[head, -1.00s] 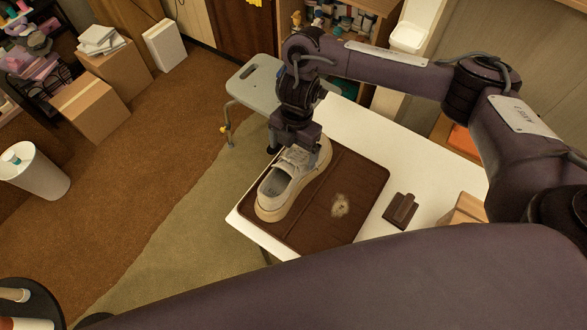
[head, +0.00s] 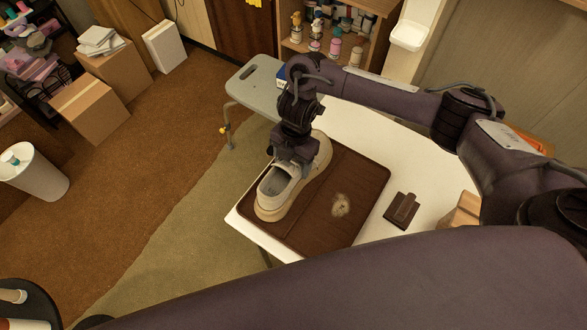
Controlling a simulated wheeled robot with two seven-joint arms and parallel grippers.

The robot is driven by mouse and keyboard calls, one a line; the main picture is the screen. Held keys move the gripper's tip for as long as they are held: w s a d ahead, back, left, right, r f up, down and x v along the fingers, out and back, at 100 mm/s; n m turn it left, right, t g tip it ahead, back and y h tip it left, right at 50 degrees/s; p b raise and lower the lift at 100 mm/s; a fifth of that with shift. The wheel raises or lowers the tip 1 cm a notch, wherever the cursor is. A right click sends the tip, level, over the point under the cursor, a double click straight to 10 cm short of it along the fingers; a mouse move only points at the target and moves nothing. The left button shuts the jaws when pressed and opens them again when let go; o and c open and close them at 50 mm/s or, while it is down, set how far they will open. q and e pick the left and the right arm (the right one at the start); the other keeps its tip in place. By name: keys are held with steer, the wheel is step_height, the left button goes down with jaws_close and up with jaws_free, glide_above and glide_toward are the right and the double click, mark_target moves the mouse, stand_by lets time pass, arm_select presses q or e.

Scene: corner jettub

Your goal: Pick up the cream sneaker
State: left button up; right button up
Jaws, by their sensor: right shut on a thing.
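The cream sneaker (head: 283,197) rests on a dark brown mat (head: 361,184) on the white table, its heel toward the front left and its toe toward the back right. My right gripper (head: 292,168) comes down from above and is shut on the sneaker near the tongue and the front of its opening. The fingertips are partly hidden by the gripper and the shoe. The sneaker appears to be on or very close to the mat. My left gripper does not show.
A dark brown brush-like block (head: 401,210) lies right of the mat. A pale patch (head: 341,205) marks the mat. A grey stool (head: 252,87) stands behind the table. A white bin (head: 36,172) and cardboard boxes (head: 90,106) are on the floor at left.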

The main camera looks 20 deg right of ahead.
steer(key=c, duration=0.4)
steer(key=shift+o, duration=0.2)
steer(key=shift+r, duration=0.15)
